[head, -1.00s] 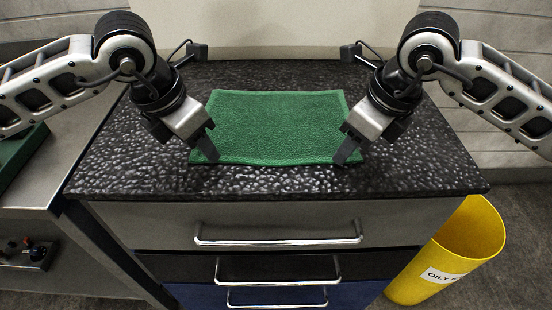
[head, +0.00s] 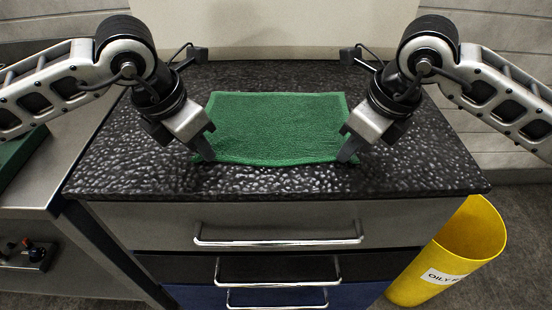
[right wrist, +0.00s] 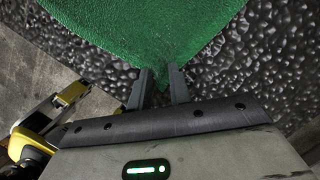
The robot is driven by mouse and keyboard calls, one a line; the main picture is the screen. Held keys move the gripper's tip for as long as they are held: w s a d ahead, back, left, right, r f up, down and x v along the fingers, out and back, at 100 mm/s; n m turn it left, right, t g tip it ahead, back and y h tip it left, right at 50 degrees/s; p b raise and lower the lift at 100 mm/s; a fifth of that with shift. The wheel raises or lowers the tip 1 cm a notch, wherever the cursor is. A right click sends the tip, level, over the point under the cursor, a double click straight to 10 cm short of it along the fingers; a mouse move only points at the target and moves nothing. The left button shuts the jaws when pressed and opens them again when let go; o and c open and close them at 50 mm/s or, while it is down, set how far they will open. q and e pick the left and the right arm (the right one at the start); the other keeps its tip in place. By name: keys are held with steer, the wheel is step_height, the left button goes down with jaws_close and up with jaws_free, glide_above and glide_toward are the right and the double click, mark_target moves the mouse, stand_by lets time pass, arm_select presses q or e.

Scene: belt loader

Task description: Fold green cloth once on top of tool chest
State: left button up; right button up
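The green cloth (head: 277,125) lies spread out on the dark pebbled top of the tool chest (head: 275,183). Its near edge bows, with the middle lower than the two corners. My left gripper (head: 205,150) is at the near left corner and seems shut on it; its fingers partly hide the corner. My right gripper (head: 349,151) is at the near right corner.
A yellow bin (head: 445,255) with an "OILY" label stands on the floor at the right of the chest. A grey bench (head: 45,175) adjoins on the left. Chrome drawer handles (head: 278,241) project at the front. The chest top around the cloth is clear.

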arm_select(q)
steer(key=shift+f, duration=0.1)
jaws_close()
arm_select(e)
steer(key=shift+f, duration=0.15)
jaws_close()
arm_select(q)
steer(key=shift+s, duration=0.1)
arm_select(e)
steer(key=shift+s, duration=0.1)
